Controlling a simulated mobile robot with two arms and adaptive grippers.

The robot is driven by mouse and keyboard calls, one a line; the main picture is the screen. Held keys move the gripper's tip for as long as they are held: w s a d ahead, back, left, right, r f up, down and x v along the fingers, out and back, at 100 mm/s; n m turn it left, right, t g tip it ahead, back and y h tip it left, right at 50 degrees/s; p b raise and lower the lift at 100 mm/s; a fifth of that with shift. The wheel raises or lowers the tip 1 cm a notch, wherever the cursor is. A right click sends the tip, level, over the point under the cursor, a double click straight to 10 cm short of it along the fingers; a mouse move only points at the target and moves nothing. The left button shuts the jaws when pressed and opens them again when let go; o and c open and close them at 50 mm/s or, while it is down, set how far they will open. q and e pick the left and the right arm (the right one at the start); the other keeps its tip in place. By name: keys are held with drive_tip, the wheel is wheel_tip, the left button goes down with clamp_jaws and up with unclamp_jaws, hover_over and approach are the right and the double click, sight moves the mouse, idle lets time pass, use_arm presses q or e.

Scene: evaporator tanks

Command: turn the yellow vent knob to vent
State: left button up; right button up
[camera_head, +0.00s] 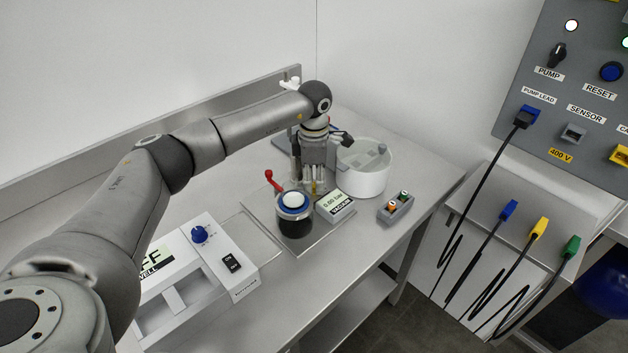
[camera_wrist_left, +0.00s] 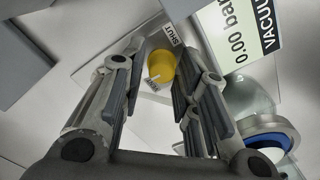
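The yellow vent knob (camera_wrist_left: 161,66) shows between the fingers of my left gripper (camera_wrist_left: 162,80) in the left wrist view. A SHUT label (camera_wrist_left: 173,35) sits beside the knob, and a small white mark with lettering too small to read shows at its near edge. The fingers are open, one on each side, with gaps showing; I cannot tell how far above the knob they are. In the head view my left gripper (camera_head: 313,183) points down over the bench plate, and a bit of the yellow knob (camera_head: 314,188) shows below it. My right gripper is not in view.
A dark jar with a white and blue lid (camera_head: 294,201), a red-handled lever (camera_head: 273,180) and a VACUUM display reading 0.00 (camera_head: 335,204) stand close by. A white round tub (camera_head: 370,180) and a grey button box (camera_head: 396,209) are to the right.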

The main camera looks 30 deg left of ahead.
sight(314, 184)
use_arm(q)
wheel_tip(314, 184, up, 12)
idle(0.7)
drive_tip(key=shift+f, duration=0.1)
idle(0.3)
